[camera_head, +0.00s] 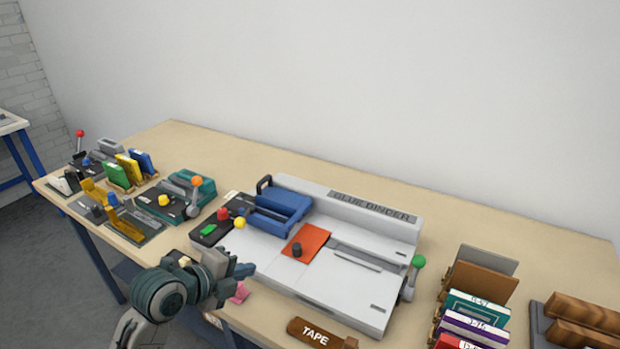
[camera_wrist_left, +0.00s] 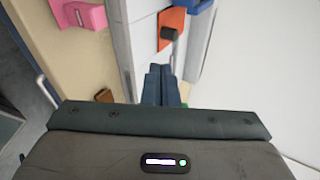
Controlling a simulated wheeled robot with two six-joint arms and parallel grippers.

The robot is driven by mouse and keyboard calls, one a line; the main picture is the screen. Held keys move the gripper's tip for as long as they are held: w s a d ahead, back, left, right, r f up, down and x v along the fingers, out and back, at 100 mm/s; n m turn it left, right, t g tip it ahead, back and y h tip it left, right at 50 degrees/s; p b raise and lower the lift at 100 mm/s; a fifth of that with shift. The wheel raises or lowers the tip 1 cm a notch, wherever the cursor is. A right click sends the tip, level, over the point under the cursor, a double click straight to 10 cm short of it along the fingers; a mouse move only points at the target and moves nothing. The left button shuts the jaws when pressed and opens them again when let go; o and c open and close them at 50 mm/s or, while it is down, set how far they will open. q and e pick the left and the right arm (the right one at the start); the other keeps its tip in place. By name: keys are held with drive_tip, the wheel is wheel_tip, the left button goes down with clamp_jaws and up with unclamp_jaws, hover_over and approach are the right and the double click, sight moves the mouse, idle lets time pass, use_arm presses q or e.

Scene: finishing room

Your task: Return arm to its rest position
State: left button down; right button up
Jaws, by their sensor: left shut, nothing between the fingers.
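My left gripper (camera_head: 243,271) comes in from the left in the head view, above the front left edge of the glue binder (camera_head: 340,303). In the left wrist view its fingers (camera_wrist_left: 161,84) are together with nothing between them. The white binder carries a blue clamp block (camera_head: 283,207), an orange sheet (camera_head: 306,241) with a dark knob, and a lever with a green ball (camera_head: 418,261). The orange sheet also shows in the left wrist view (camera_wrist_left: 172,20), beyond the fingertips. My right gripper is not in view.
A pink object (camera_head: 240,293) lies by the table's front edge, close to my left gripper. A brown tape block (camera_head: 318,332) sits at the front. Book racks (camera_head: 474,307) stand at the right. Small lever machines (camera_head: 176,199) crowd the left end of the table (camera_head: 236,147).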

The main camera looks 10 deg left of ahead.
use_arm(q)
drive_tip(key=s+a+f+n+g+y, duration=0.35)
drive_tip(key=s+f+n, duration=0.55)
drive_tip(key=s+n, duration=0.3)
drive_tip(key=s+a+f+n+g+y, duration=0.2)
drive_tip(key=s+f+n+g+y, duration=0.15)
drive_tip(key=s+f+n, duration=0.7)
wheel_tip(320, 180, down, 26)
drive_tip(key=s+a+g, duration=0.1)
drive_tip(key=s+a, duration=0.1)
drive_tip(key=s+a+f+g, duration=0.1)
drive_tip(key=s+f, duration=1.7)
drive_tip(key=f, duration=0.2)
drive_tip(key=shift+s+a+f+n+h, duration=0.2)
drive_tip(key=shift+s+f+n+h, duration=0.1)
drive_tip(key=shift+s+n, duration=0.1)
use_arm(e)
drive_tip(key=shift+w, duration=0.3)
